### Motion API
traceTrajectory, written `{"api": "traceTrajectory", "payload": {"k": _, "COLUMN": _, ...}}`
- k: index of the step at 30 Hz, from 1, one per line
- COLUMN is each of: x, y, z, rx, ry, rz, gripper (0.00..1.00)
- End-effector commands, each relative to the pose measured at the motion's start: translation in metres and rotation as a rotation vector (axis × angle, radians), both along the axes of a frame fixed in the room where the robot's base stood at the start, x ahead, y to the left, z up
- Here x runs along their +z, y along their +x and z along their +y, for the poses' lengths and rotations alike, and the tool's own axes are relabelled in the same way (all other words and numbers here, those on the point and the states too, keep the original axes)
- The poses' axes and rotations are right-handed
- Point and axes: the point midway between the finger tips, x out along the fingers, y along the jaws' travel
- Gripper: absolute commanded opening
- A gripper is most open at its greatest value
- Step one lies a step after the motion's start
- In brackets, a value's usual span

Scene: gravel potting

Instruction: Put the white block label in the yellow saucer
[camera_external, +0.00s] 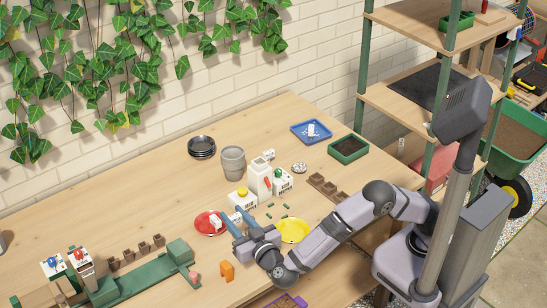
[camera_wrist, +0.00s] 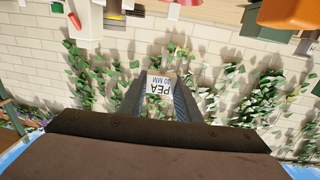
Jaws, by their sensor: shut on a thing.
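My gripper (camera_external: 236,215) is shut on a white block label (camera_wrist: 159,85) with dark lettering that reads PEA and a size in MM. In the wrist view the label sits between the two fingertips. In the external view my gripper is above the table, close to the right side of the red saucer (camera_external: 202,224). A small white block (camera_external: 215,221) shows over the red saucer; I cannot tell whether it rests there or is the held label. The yellow saucer (camera_external: 297,232) lies to the right of my gripper, partly hidden by my arm.
White containers (camera_external: 259,177) and grey pots (camera_external: 233,163) stand behind my gripper. A blue tray (camera_external: 324,128) and a green gravel tray (camera_external: 348,149) are at the back.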

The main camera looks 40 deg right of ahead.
Motion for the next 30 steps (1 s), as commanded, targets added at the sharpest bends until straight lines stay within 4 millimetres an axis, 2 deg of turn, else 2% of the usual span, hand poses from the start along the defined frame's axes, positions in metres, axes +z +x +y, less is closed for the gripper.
{"api": "traceTrajectory", "payload": {"k": 8, "x": 0.061, "y": 0.002, "z": -0.004, "rx": -0.005, "ry": 0.001, "rz": -0.001, "gripper": 0.1}}
{"api": "traceTrajectory", "payload": {"k": 12, "x": 0.077, "y": -0.001, "z": -0.024, "rx": -0.006, "ry": -0.008, "rz": 0.001, "gripper": 0.1}}
{"api": "traceTrajectory", "payload": {"k": 20, "x": 0.056, "y": -0.014, "z": -0.084, "rx": 0.017, "ry": -0.01, "rz": 0.001, "gripper": 0.1}}
{"api": "traceTrajectory", "payload": {"k": 24, "x": 0.036, "y": -0.022, "z": -0.118, "rx": 0.034, "ry": -0.011, "rz": 0.002, "gripper": 0.1}}
{"api": "traceTrajectory", "payload": {"k": 30, "x": 0.012, "y": -0.033, "z": -0.158, "rx": 0.062, "ry": -0.008, "rz": 0.001, "gripper": 0.1}}
